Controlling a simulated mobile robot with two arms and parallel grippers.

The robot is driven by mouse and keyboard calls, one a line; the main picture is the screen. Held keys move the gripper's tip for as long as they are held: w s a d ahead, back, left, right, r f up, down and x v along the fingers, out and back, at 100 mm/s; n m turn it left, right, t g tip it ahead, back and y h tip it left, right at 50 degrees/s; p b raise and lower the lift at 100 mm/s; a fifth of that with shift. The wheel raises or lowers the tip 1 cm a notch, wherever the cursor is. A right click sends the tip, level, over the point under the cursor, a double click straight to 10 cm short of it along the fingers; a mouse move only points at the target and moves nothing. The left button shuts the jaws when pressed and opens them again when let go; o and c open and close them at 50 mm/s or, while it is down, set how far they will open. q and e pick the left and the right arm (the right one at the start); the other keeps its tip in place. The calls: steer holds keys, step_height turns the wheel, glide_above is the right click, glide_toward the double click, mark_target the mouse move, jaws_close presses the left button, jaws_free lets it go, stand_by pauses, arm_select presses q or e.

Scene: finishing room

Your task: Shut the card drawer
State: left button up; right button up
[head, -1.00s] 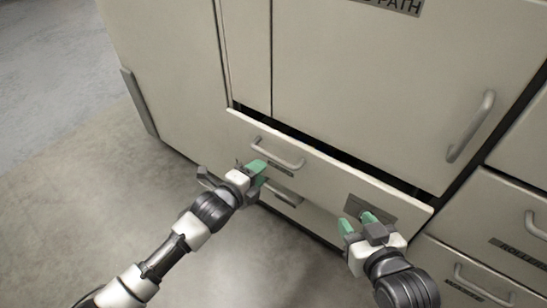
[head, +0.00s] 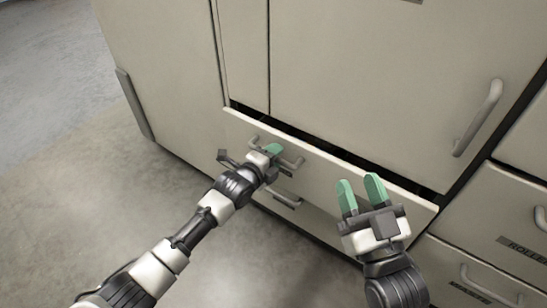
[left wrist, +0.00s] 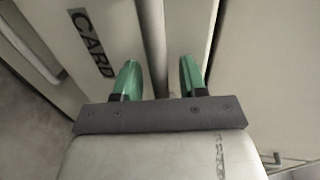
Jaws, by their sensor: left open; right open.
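The card drawer (head: 320,172) is a wide cream front in the cabinet, standing partly pulled out, with a dark gap along its top edge. Its grey bar handle (head: 293,161) is on its left half. My left gripper (head: 273,150) is at this handle with its jaws open. In the left wrist view the handle (left wrist: 151,40) runs between the two green fingers, beside the "CARD" label (left wrist: 92,42). My right gripper (head: 361,190) is open and empty, in front of the drawer's right part; whether it touches the front is unclear.
A large door (head: 380,80) with a long handle (head: 478,117) is above the drawer. Another handle (head: 285,199) shows below it. More labelled drawers (head: 495,215) are at the right. The floor (head: 110,200) at left is clear.

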arm_select(q)
steer(key=shift+c, duration=0.2)
jaws_close()
